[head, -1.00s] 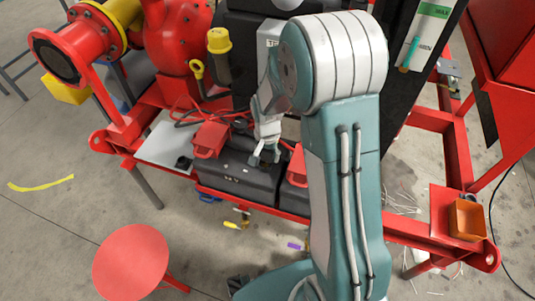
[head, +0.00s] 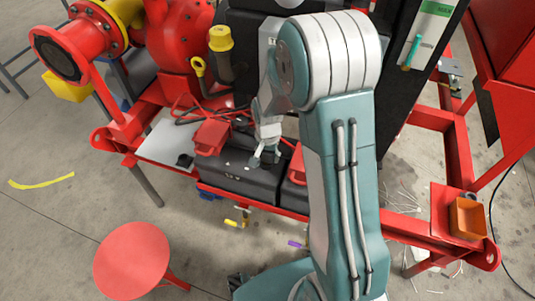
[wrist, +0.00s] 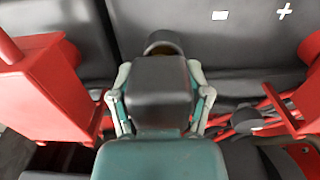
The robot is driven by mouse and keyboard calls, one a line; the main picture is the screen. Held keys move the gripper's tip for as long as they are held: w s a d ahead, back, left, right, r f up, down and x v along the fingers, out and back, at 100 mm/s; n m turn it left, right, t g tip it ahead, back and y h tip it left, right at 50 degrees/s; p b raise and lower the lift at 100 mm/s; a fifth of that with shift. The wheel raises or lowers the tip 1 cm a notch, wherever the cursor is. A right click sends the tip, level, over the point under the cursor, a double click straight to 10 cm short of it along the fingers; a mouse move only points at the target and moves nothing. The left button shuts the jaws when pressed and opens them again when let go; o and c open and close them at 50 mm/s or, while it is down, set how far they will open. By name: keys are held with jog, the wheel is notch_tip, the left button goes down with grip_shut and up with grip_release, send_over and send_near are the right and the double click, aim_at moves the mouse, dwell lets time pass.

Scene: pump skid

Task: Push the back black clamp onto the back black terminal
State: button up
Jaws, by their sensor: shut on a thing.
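In the head view my gripper (head: 265,155) reaches down over the black battery boxes, between two red clamps. In the wrist view its grey and teal fingers (wrist: 160,75) close on both sides of a black block, which I take to be the back black clamp (wrist: 160,88). A dark round part (wrist: 163,45) shows just past the block. Whether the clamp touches or sits on the back black terminal cannot be told. The terminal is not clearly visible, as the clamp and fingers cover that area.
Red clamps flank my gripper at left (head: 212,137) and right (head: 297,168). Red cables (wrist: 285,110) and a black knob (wrist: 245,119) lie close by. A white plate (head: 165,140) is left of the battery (head: 240,180). A red stool (head: 132,260) stands on the floor.

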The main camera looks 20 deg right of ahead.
jog(key=shift+f, duration=0.2)
jog(key=o, duration=1.4)
notch_tip(320, 180, up, 12)
jog(key=shift+f, duration=0.1)
jog(key=s+r+n+t, duration=0.2)
jog(key=s+r, duration=0.3)
jog(key=s, duration=0.2)
jog(key=s+r+n+t, duration=0.1)
jog(key=s+r+n, duration=0.1)
jog(key=s+r, duration=0.3)
jog(key=s+r+n+t, duration=0.2)
jog(key=s+r+n, duration=0.1)
jog(key=s+r, duration=0.3)
jog(key=shift+s+a+t, duration=0.15)
jog(key=shift+s+t, duration=0.15)
jog(key=shift+s, duration=1)
